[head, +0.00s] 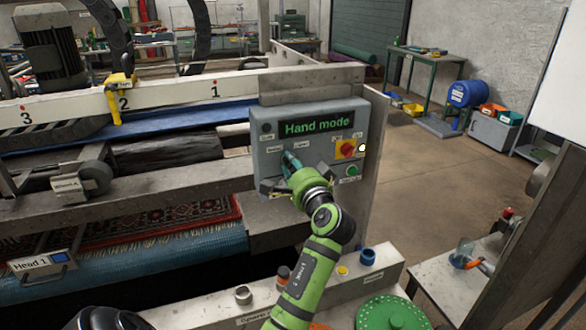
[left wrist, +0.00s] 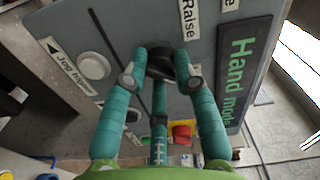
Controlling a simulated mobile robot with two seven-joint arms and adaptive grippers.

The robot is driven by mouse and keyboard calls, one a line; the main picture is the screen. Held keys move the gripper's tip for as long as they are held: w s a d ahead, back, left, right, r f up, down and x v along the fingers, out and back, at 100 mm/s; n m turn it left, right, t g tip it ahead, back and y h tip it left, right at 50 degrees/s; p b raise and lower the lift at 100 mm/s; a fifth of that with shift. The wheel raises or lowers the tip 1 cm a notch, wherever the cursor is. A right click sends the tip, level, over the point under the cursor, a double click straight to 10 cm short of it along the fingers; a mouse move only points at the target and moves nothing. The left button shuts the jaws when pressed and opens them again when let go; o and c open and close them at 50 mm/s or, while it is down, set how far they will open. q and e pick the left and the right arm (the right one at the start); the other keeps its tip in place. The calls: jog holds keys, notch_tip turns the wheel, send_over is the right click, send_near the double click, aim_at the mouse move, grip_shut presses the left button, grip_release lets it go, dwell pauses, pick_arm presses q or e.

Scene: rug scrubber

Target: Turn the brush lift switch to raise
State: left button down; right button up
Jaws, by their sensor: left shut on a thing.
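The brush lift switch is a black knob (left wrist: 160,60) on the grey control panel (head: 262,165), next to a "Raise" label in the left wrist view. My left gripper (head: 289,160) is at the panel, below the "Hand mode" display (head: 317,127). In the left wrist view its teal fingers (left wrist: 161,82) are closed around the knob. In the head view the gripper hides the knob. I cannot tell which way the knob's pointer faces. My right gripper is not in view.
A red switch on a yellow plate (head: 347,149) and a green button (head: 352,171) are right of the gripper. A pale jog button (left wrist: 93,65) is near the fingers in the wrist view. A rug (head: 165,221) lies left of the panel.

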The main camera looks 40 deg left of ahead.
pick_arm(q)
jog(key=shift+r+n+b, duration=0.15)
jog(key=shift+n+b, duration=7.55)
jog(key=shift+b, duration=0.55)
jog(key=c, duration=1)
grip_release()
jog(key=shift+a, duration=0.15)
